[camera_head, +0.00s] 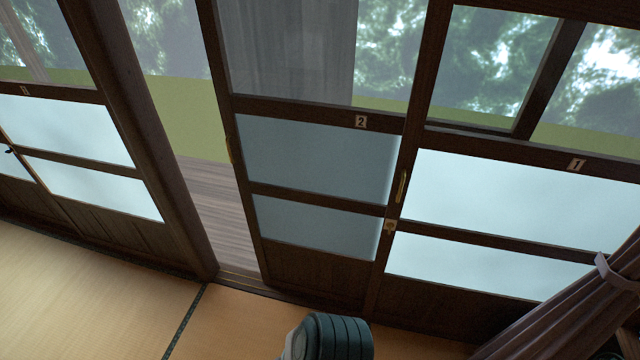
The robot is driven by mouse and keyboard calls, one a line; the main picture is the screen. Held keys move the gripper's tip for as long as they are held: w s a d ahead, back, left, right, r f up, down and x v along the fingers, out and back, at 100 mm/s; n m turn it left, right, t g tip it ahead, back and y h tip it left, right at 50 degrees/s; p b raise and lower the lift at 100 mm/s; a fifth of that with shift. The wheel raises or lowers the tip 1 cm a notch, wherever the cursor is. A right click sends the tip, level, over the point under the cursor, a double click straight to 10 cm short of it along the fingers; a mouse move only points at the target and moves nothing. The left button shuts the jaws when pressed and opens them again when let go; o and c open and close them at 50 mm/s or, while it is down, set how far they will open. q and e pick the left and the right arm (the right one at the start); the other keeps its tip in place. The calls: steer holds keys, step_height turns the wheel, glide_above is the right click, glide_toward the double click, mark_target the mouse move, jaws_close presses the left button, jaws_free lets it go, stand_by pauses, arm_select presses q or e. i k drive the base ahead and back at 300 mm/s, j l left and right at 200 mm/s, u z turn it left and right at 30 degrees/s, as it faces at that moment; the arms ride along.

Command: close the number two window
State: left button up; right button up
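The number two window (315,175) is a dark wood-framed sliding panel in the middle of the head view. It has a small "2" plate (361,121) on its rail, clear glass above and pale panes below. It stands partly open: a gap (207,190) lies between its left edge and the dark post, and a wooden deck shows through it. A brass pull (229,149) is on its left edge. Another brass handle (401,187) is near its right side, where it meets the number one window (510,190). Neither gripper is in view.
A dark post (160,130) stands left of the gap, with another panel (70,140) beyond it. A purple-brown curtain (580,310) hangs at the lower right. A dark teal ribbed part, probably mine, shows at the bottom centre. The tatami floor (90,300) is clear at the lower left.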

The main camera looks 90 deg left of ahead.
mark_target(314, 179)
steer(key=u, duration=2.6)
